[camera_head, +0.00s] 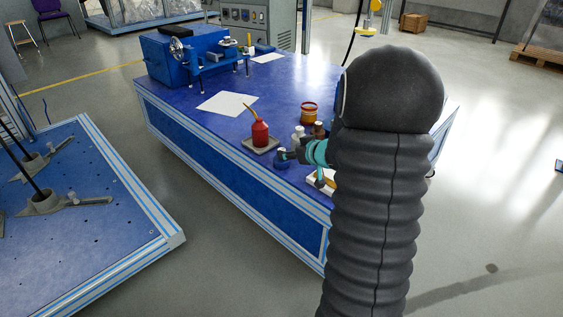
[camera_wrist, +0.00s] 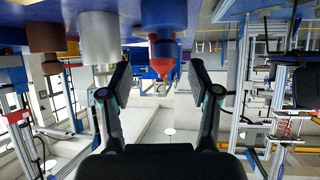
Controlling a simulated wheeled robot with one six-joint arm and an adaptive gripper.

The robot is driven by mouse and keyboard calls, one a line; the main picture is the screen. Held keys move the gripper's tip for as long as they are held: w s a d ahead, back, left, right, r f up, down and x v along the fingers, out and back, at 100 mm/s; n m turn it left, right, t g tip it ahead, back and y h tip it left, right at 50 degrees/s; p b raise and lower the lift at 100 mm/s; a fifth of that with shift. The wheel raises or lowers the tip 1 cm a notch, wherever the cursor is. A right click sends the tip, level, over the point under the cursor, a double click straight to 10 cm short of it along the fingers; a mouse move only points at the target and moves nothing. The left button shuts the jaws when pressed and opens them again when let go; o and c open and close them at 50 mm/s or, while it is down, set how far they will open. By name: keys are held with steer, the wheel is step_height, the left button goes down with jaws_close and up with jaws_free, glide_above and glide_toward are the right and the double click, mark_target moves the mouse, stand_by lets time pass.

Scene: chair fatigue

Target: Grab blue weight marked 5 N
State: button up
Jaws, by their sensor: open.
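A small blue weight (camera_head: 281,160) stands on the blue table, near its front edge. In the wrist view, which is upside down, the blue weight (camera_wrist: 163,14) hangs at the top centre, ahead of the gap between my fingers. No 5 N mark can be read. My gripper (camera_wrist: 161,78) is open and empty, with one finger on each side of the picture. In the head view my gripper (camera_head: 295,155) is close to the blue weight, partly hidden by my arm; whether they touch cannot be told.
A silver-white weight (camera_wrist: 98,38) and a brown weight (camera_wrist: 44,36) stand beside it. A red oil can (camera_head: 260,132) is behind. An orange-brown jar (camera_head: 309,112), white paper (camera_head: 227,103) and a blue machine (camera_head: 190,55) are on the table (camera_head: 190,118). A second blue table (camera_head: 95,225) is at left.

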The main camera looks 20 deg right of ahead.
mark_target(282, 149)
steer(key=shift+a+b+x, duration=0.15)
steer(key=shift+b+x, duration=0.2)
steer(key=shift+x, duration=1.05)
steer(key=shift+a+b+x, duration=0.15)
steer(key=shift+b+x, duration=0.15)
steer(key=shift+x, duration=1.05)
steer(key=shift+r, duration=0.2)
jaws_close()
